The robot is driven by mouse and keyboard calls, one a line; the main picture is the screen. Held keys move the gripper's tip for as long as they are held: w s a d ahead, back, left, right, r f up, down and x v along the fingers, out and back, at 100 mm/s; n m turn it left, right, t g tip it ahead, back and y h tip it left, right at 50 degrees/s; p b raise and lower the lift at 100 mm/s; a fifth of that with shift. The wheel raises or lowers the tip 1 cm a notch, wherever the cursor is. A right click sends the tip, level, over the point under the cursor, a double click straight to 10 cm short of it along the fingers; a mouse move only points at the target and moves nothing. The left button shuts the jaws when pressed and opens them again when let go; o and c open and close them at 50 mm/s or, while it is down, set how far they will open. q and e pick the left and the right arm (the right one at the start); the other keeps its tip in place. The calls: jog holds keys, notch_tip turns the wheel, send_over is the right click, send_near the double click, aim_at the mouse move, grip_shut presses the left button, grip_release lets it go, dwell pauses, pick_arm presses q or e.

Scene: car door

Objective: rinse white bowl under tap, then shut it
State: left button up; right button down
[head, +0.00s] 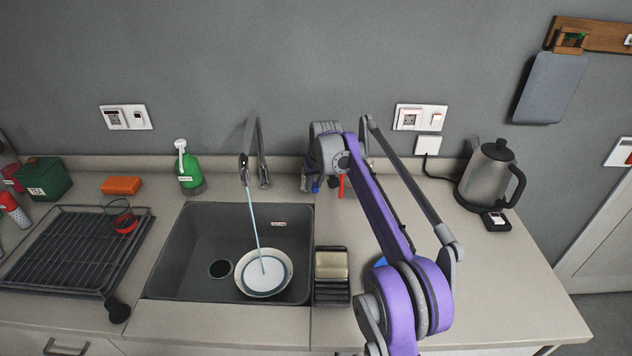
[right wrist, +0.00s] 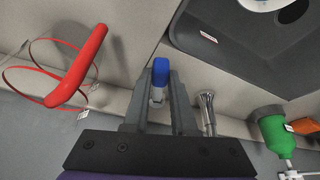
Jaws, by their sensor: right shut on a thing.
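The white bowl (head: 252,288) stands on the floor of the dark sink (head: 200,215), near its right front. Part of its rim shows at the top of the right wrist view (right wrist: 262,4). The metal tap (head: 251,135) is open: a thin stream of water (head: 253,220) falls into the bowl. My right gripper (head: 322,182) is behind the sink, right of the tap. In the right wrist view, its fingers (right wrist: 161,85) are shut on a small blue-ended thing (right wrist: 161,70), close to the tap's metal base (right wrist: 206,108). I cannot tell whether this is the tap's handle. My left gripper is not in view.
A red handle with thin loops (right wrist: 82,65) lies beside my right gripper. A sponge holder (head: 332,290) stands right of the sink. A green bottle (head: 190,172), a drying rack (head: 60,250) and a glass (head: 120,213) are left. A kettle (head: 488,175) stands far right.

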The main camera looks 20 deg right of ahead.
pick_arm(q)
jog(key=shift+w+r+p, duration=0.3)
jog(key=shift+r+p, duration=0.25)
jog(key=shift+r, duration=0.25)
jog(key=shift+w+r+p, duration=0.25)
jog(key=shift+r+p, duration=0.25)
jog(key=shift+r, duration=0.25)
pick_arm(e)
jog(key=shift+w+a+m+h, duration=0.1)
jog(key=shift+a+m+h, duration=0.35)
jog(key=shift+a+m, duration=0.45)
jog(key=shift+w+a+m+h, duration=0.1)
jog(key=shift+a+m+h, duration=0.45)
jog(key=shift+m, duration=0.65)
jog(key=c, duration=0.7)
grip_release()
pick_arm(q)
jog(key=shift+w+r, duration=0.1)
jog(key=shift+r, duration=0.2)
pick_arm(e)
jog(key=v, duration=1.1)
jog(key=shift+w+d, duration=0.1)
